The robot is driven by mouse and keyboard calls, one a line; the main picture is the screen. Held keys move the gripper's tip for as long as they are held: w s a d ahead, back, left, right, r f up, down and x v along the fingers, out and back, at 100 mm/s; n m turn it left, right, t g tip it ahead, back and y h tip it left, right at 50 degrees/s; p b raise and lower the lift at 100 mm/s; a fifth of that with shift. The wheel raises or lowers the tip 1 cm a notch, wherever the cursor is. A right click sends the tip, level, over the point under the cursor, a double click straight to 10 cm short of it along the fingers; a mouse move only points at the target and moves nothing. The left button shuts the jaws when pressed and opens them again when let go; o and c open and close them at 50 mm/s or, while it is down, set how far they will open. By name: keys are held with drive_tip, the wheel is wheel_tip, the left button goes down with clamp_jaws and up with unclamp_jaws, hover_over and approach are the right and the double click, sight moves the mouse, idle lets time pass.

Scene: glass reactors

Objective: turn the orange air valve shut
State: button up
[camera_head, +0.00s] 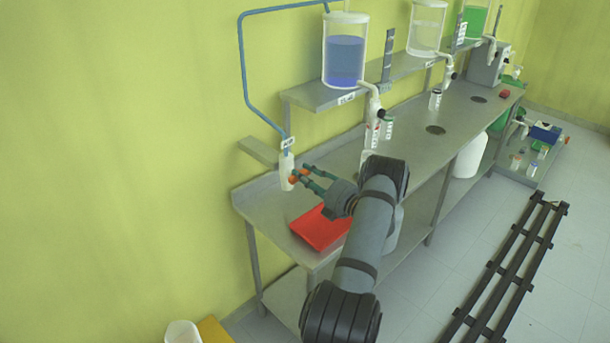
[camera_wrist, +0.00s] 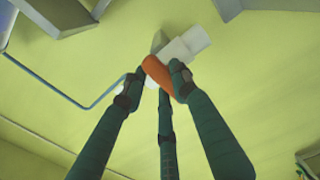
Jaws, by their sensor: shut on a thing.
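The orange air valve (camera_wrist: 158,74) is a small orange handle on a white valve body (camera_wrist: 186,47) in the wrist view. In the head view the white body (camera_head: 286,171) hangs at the lower end of a blue air line, with the orange handle (camera_head: 293,178) at its side. My gripper (camera_wrist: 155,82) has its green fingers around the orange handle and is shut on it. It also shows in the head view (camera_head: 300,174), reaching left to the valve. The fingers hide part of the handle, and its exact turn angle is hard to tell.
A blue tube (camera_head: 243,70) runs up the wall to a glass reactor with blue liquid (camera_head: 344,62) on the shelf (camera_head: 310,98). A red tray (camera_head: 318,232) lies on the steel bench below my gripper. Bottles stand farther right along the bench.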

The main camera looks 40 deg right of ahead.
idle(0.6)
drive_tip(key=o, duration=1.1)
drive_tip(key=s, duration=0.8)
drive_tip(key=s+d, duration=0.1)
drive_tip(key=s, duration=0.3)
drive_tip(key=shift+w, duration=0.1)
